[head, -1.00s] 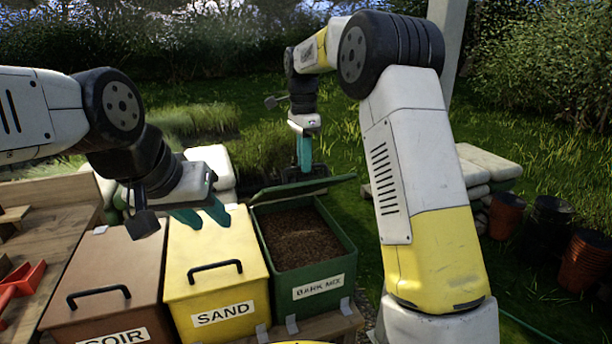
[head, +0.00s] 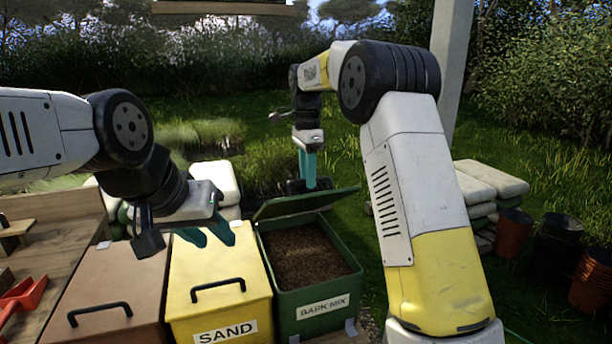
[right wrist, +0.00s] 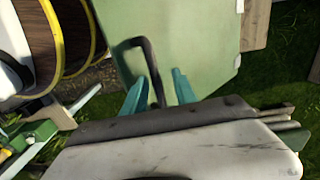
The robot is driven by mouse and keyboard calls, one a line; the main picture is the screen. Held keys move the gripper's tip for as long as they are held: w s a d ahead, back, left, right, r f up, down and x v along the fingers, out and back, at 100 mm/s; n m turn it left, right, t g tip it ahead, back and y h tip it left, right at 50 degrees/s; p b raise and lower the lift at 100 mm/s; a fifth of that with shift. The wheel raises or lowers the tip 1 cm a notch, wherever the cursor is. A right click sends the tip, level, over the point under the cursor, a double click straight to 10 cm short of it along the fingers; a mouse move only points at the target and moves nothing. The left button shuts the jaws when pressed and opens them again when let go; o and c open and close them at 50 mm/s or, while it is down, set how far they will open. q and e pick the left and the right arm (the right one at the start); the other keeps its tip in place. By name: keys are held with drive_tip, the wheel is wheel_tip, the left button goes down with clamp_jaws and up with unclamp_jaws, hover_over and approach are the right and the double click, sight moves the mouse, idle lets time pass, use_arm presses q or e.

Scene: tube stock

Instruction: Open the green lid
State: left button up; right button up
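The green lid (head: 306,204) of the bark mix bin (head: 318,301) stands raised and tilted at the bin's back edge, with dark bark showing inside. My right gripper (head: 308,182) is behind the lid, fingers pointing down. In the right wrist view, the lid's outer face (right wrist: 205,45) carries a dark handle (right wrist: 150,62). The fingers of the right gripper (right wrist: 160,92) are apart, on either side of one leg of the handle; contact is unclear. My left gripper (head: 212,238) hangs above the yellow sand bin, fingers apart and empty.
The yellow sand bin (head: 215,288) and brown coir bin (head: 108,290) are closed, left of the green bin. Stacked sacks (head: 485,190) and pots (head: 555,240) stand on grass at right.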

wheel_tip(320, 180, up, 8)
drive_tip(key=shift+w, duration=0.2)
drive_tip(key=shift+f, duration=0.1)
drive_tip(key=shift+c, duration=0.2)
